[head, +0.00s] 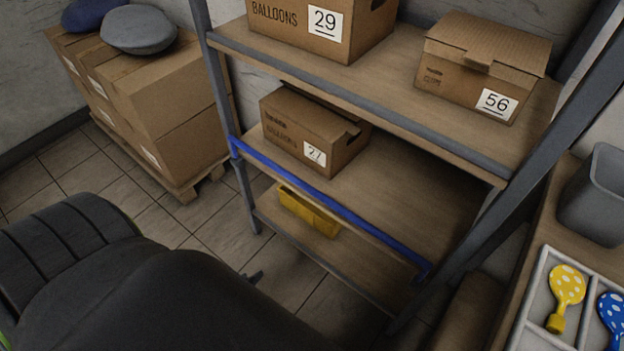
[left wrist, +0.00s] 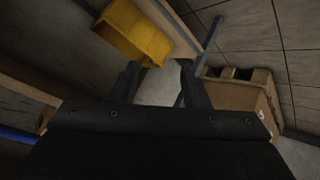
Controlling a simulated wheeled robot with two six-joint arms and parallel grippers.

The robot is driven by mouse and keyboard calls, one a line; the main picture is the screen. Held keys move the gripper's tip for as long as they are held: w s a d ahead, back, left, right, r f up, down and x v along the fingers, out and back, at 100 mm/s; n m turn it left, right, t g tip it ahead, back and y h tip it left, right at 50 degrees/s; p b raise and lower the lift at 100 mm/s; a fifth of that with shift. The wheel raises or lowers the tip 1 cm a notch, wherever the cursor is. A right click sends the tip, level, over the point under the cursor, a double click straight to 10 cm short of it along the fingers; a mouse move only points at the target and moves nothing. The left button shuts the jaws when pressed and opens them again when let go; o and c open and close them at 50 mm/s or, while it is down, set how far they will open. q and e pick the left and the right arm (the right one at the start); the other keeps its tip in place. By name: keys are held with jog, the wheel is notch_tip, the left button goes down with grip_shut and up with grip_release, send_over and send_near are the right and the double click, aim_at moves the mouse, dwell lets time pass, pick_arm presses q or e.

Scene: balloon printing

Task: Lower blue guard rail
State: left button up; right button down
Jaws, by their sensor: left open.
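The blue guard rail (head: 322,204) runs along the front of the middle shelf, from the left post to the right post. It sits close to the shelf's front edge. A blue strip that looks like the rail also shows at the left edge of the left wrist view (left wrist: 17,135). My left gripper (head: 254,275) is low in front of the rack, below and apart from the rail, mostly hidden behind my dark arm. In the left wrist view its two fingers (left wrist: 160,84) are apart with nothing between them. My right gripper is not in view.
A box marked 27 (head: 313,136) stands on the middle shelf; boxes 29 (head: 320,26) and 56 (head: 481,70) stand above. A yellow bin (head: 309,212) is on the bottom shelf. Stacked cartons (head: 160,90) on a pallet stand left. A tray (head: 541,302) is at right.

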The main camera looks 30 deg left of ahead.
pick_arm(q)
jog(key=w+r+n+t+b, duration=0.2)
jog(key=w+t+b, duration=0.1)
jog(key=w+b, duration=0.15)
jog(key=n+t+h+b, duration=0.4)
jog(key=n+t+b, duration=0.2)
jog(key=t+b, duration=0.3)
send_near(310, 187)
jog(key=shift+g, duration=0.7)
jog(key=x, duration=0.6)
jog(key=b+x, duration=0.1)
jog(key=x, duration=0.3)
jog(key=shift+w+a+r, duration=0.1)
jog(key=shift+a, duration=0.2)
jog(key=shift+w+r, duration=0.1)
jog(key=shift+w, duration=0.55)
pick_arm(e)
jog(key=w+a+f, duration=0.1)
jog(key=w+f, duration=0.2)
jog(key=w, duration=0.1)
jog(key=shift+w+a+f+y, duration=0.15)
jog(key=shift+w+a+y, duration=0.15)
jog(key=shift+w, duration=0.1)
pick_arm(q)
grip_shut()
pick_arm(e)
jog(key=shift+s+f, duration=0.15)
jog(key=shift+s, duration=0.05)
